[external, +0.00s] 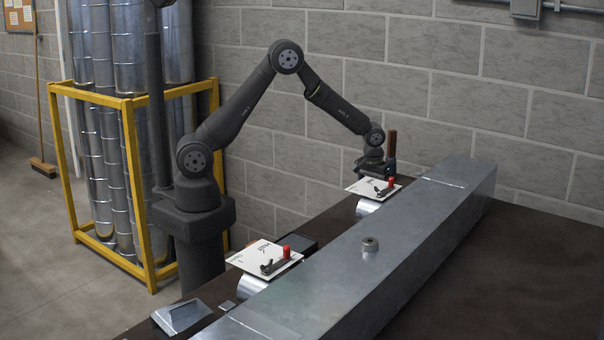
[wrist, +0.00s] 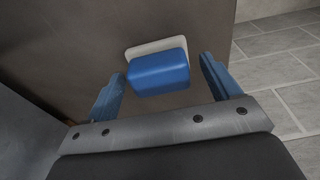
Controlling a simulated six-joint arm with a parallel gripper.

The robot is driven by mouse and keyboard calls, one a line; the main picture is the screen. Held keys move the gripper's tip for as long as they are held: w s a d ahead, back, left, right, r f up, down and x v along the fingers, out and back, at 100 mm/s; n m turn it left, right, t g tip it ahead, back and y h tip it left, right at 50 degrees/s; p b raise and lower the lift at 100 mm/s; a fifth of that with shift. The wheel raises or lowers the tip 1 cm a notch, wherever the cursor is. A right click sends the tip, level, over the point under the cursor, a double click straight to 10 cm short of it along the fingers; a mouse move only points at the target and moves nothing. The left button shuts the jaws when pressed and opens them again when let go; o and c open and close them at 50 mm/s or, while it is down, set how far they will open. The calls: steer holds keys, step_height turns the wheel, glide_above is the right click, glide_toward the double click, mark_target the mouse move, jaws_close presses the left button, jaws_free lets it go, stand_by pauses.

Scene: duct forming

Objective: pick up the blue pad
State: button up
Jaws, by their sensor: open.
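The blue pad (wrist: 158,76) is a rounded block on a pale, off-white base (wrist: 150,47). In the wrist view it lies on the brown table top, between the two blue fingers of my gripper (wrist: 162,68). I cannot tell how far the fingertips are above the table. In the external view my gripper (external: 376,168) is low at the far end of the table, behind the far white card; the pad is not clearly visible there.
A long grey metal duct (external: 370,262) lies along the table to the right of my gripper. White cards with red-handled clamps (external: 391,181) sit near it. A brown upright piece (external: 392,141) stands beside my gripper. A block wall is behind; the table's right side is clear.

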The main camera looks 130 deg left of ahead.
steer(key=c, duration=1.1)
steer(key=shift+r, duration=0.15)
